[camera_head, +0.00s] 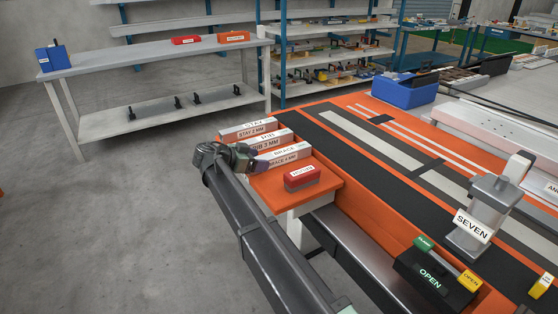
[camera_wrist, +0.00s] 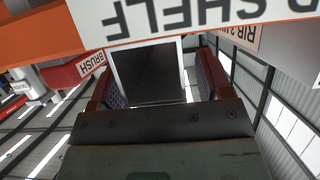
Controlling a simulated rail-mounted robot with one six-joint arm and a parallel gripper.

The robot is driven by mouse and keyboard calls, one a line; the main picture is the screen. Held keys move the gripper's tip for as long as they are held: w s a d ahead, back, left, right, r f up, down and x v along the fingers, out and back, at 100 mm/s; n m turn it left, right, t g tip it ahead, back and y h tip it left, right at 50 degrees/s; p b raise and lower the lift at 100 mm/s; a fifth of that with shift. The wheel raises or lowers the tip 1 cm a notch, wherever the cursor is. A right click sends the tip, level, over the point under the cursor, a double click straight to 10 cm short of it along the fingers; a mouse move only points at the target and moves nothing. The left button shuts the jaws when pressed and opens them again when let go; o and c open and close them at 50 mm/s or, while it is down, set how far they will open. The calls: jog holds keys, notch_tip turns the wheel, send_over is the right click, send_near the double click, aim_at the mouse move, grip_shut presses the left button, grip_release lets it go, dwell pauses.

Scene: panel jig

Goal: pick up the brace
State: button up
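The brace bin (camera_head: 285,158) is a white-fronted box labelled BRACE, the nearest of several boxes on an orange shelf. No separate brace can be made out in the head view. My gripper (camera_head: 262,166) is at the left end of this bin, low beside its label. In the wrist view, which looks upside down, my gripper (camera_wrist: 155,68) has its two maroon fingers apart. A dark square panel with a pale border (camera_wrist: 148,75) shows between them; I cannot tell whether it is the brace or part of the shelf.
A red BRUSH box (camera_head: 302,178) sits on the orange shelf (camera_head: 325,189) right of my gripper. The RIB box (camera_head: 268,143) and STAY box (camera_head: 248,130) stand behind. A large SHELF sign (camera_wrist: 190,18) fills the wrist view's top. Open floor lies left.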

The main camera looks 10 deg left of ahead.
jog(key=c, duration=1.2)
jog(key=shift+r, duration=0.1)
notch_tip(320, 180, up, 22)
jog(key=f+p, duration=0.1)
jog(key=p, duration=2.1)
jog(key=f+b, duration=0.7)
jog(key=w+a+f+b, duration=0.1)
jog(key=f+b, duration=1.3)
jog(key=b, duration=0.1)
jog(key=shift+w+a+f, duration=0.2)
jog(key=shift+f, duration=0.05)
jog(key=shift+r, duration=0.3)
jog(key=shift+f, duration=0.1)
